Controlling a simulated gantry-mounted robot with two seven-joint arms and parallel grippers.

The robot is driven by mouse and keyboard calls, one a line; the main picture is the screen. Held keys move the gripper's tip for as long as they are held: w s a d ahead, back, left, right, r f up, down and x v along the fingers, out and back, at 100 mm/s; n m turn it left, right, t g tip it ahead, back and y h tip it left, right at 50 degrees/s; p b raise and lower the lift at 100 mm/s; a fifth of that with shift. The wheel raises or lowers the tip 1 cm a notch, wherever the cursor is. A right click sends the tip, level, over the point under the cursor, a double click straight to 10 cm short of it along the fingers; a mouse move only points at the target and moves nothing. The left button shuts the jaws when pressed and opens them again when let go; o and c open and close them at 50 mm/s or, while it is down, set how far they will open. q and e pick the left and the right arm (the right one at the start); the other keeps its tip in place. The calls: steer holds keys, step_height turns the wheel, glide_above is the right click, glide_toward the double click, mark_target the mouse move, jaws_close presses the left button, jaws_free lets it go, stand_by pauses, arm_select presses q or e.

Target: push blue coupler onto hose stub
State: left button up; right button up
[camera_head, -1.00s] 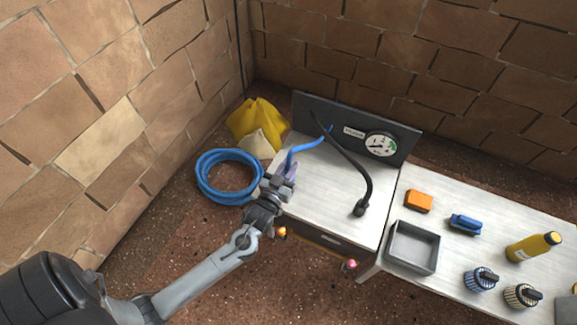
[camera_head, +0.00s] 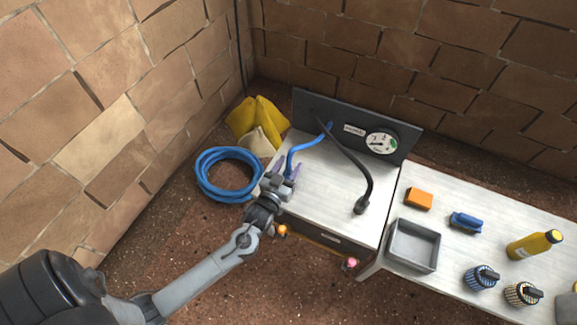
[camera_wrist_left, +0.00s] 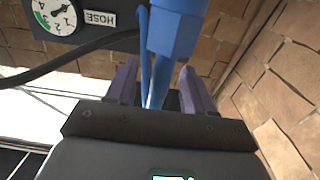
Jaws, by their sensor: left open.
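My left gripper (camera_head: 284,170) is at the left edge of the steel bench, at the lower end of the blue hose stub (camera_head: 309,144). Its purple fingers are spread apart, with clear gaps beside the blue parts in the left wrist view (camera_wrist_left: 157,82). There the blue coupler (camera_wrist_left: 175,30), a thick hex-sided piece, stands large above and between the fingertips. A narrower blue tube runs down from it, and the thin hose passes close beside it. How far the coupler sits on the stub cannot be told. My right gripper is not in view.
A dark panel with a gauge (camera_head: 381,143) and a HOSE label stands behind the bench. A black bent pipe (camera_head: 352,168) arches over the bench. A blue hose coil (camera_head: 201,178) and yellow cloth (camera_head: 256,118) lie left. A grey tray (camera_head: 414,244) is at right.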

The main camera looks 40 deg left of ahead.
arm_select(q)
steer(key=shift+s+d+p, duration=0.15)
steer(key=shift+s+p, duration=0.25)
steer(key=shift+s, duration=0.2)
steer(key=p+v, duration=0.3)
steer(key=v, duration=0.6)
steer(key=shift+s, duration=0.35)
steer(key=shift+r+p, duration=0.1)
steer(key=shift+p, duration=0.2)
